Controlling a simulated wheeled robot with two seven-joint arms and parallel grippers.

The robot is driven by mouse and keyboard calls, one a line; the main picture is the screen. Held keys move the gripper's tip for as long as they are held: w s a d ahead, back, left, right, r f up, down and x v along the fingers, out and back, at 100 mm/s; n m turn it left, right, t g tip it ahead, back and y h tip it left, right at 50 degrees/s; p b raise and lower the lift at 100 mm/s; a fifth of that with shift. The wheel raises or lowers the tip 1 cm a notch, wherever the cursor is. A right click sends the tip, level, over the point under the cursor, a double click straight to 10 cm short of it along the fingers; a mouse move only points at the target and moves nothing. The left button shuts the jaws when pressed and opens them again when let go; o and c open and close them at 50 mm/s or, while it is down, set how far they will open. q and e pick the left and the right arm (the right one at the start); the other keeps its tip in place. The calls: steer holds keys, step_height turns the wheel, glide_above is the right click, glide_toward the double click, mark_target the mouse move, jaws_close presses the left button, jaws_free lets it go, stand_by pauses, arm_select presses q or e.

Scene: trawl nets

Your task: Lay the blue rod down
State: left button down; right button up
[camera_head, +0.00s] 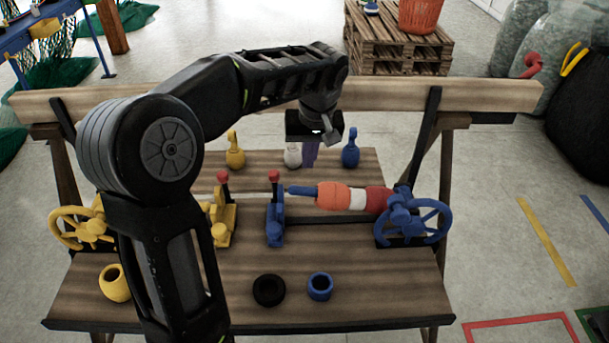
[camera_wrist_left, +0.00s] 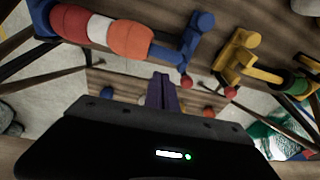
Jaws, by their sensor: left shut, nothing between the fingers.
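A blue rod (camera_head: 301,190) lies roughly level, its bare end beside the blue stand (camera_head: 275,222) with a red knob. Orange, white and red sleeves surround its length toward the blue handwheel (camera_head: 409,216). The rod's blue end also shows in the left wrist view (camera_wrist_left: 162,52), near the blue stand (camera_wrist_left: 193,38); contact there is unclear. My left gripper (camera_head: 310,154) is shut and empty, its purple fingers pointing down behind the rod, apart from it. Its fingers also show in the left wrist view (camera_wrist_left: 162,92). My right gripper is not in view.
A yellow stand (camera_head: 221,222) and yellow handwheel (camera_head: 82,229) are at left. Yellow (camera_head: 235,154), white (camera_head: 292,155) and blue (camera_head: 351,152) pieces stand behind. Black (camera_head: 269,290), blue (camera_head: 320,286) and yellow (camera_head: 114,283) rings or cups lie in front. A wooden beam (camera_head: 430,96) crosses the back.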

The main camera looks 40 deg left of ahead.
mark_target(296, 192)
arm_select(q)
steer(key=f, duration=0.2)
steer(key=s+f, duration=0.1)
steer(key=f, duration=0.2)
steer(key=shift+a+f, duration=0.1)
steer(key=shift+a, duration=0.1)
steer(key=shift+t+h, duration=0.4)
steer(key=shift+h, duration=0.2)
steer(key=f+b, duration=0.1)
steer(key=f, duration=0.1)
steer(key=a+f+b, duration=0.1)
steer(key=f+b, duration=0.1)
steer(key=s+f+b, duration=0.1)
steer(key=f+b, duration=0.1)
steer(key=shift+a+f, duration=0.15)
steer(key=shift+f, duration=0.1)
steer(key=shift+s, duration=0.1)
steer(key=shift+s, duration=0.1)
